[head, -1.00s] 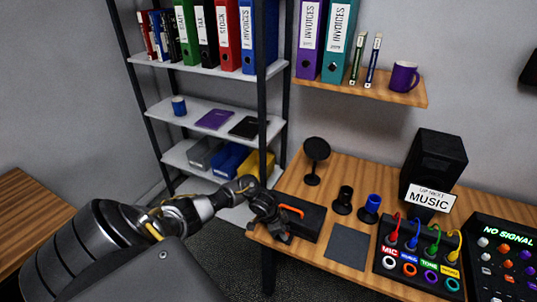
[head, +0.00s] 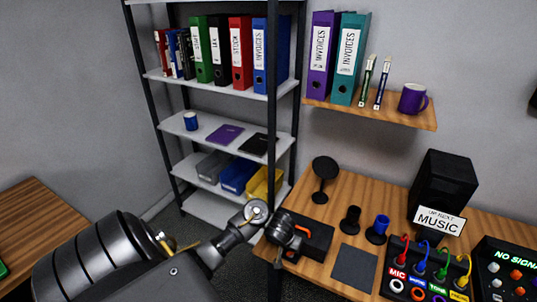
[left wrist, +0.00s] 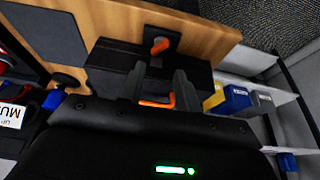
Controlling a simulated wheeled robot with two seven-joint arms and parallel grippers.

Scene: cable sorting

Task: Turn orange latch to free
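The orange latch (head: 303,229) is on top of a black box (head: 318,237) at the left end of the wooden desk. In the head view my left gripper (head: 291,243) is over the box's left part and hides some of the latch. The fingers stand apart, above the black box (left wrist: 110,70). I cannot tell whether they touch the latch. My right gripper is not in view.
On the desk are a round black stand (head: 324,178), a black jack (head: 350,219), a blue jack (head: 378,229), a grey mat (head: 355,266) and a panel with coloured cables (head: 425,265). A speaker (head: 442,187) stands behind. A shelf rack (head: 215,130) is close at the left.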

